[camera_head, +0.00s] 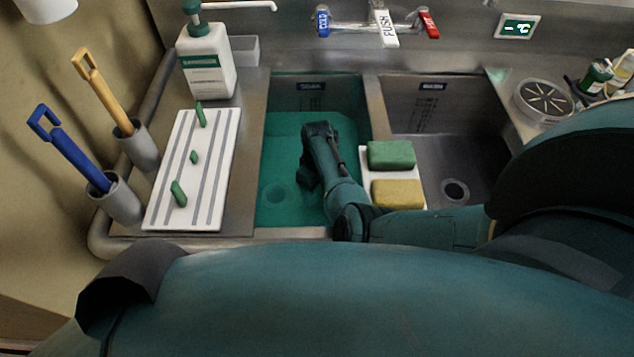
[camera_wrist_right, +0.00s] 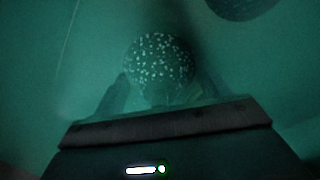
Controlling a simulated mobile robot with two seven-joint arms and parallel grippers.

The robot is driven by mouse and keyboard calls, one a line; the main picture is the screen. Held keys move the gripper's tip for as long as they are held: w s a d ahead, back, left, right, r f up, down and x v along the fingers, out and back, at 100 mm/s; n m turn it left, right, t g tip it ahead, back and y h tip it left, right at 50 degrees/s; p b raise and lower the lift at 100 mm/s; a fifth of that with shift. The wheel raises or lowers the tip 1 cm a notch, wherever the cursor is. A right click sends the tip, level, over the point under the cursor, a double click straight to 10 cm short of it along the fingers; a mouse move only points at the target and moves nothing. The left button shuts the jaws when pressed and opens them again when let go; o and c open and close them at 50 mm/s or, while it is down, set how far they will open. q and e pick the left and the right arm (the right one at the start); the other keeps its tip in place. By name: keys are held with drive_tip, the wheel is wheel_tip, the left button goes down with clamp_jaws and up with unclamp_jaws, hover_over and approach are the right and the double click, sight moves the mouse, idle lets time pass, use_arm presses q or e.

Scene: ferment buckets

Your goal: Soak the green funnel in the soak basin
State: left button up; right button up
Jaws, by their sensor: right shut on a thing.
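The soak basin (camera_head: 283,205) is the left sink, filled with green liquid. My right gripper (camera_head: 308,182) reaches down into it, and its tips are under the liquid. In the right wrist view the two fingers (camera_wrist_right: 160,95) are on either side of a round green thing with white specks like bubbles (camera_wrist_right: 160,60). It appears to be the green funnel, held in the jaws below the surface; its full shape is hidden by the murky liquid. In the head view my arm hides it. My left gripper is not in view.
A green sponge (camera_head: 391,154) and a yellow sponge (camera_head: 397,194) lie on the divider right of the basin. An empty steel sink (camera_head: 470,165) is beyond. A striped white board (camera_head: 160,185), soap bottle (camera_head: 207,65) and brushes in grey holders (camera_head: 115,200) stand left.

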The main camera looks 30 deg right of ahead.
drive_tip(key=shift+f+b, duration=0.4)
drive_tip(key=shift+f, duration=0.2)
drive_tip(key=o, duration=1)
drive_tip(key=shift+o, duration=0.2)
drive_tip(key=shift+r, duration=0.15)
drive_tip(key=shift+r+p, duration=0.95)
drive_tip(key=shift+p, duration=0.25)
drive_tip(key=shift+r+p, duration=1)
drive_tip(key=shift+p, duration=0.05)
drive_tip(key=shift+r, duration=0.95)
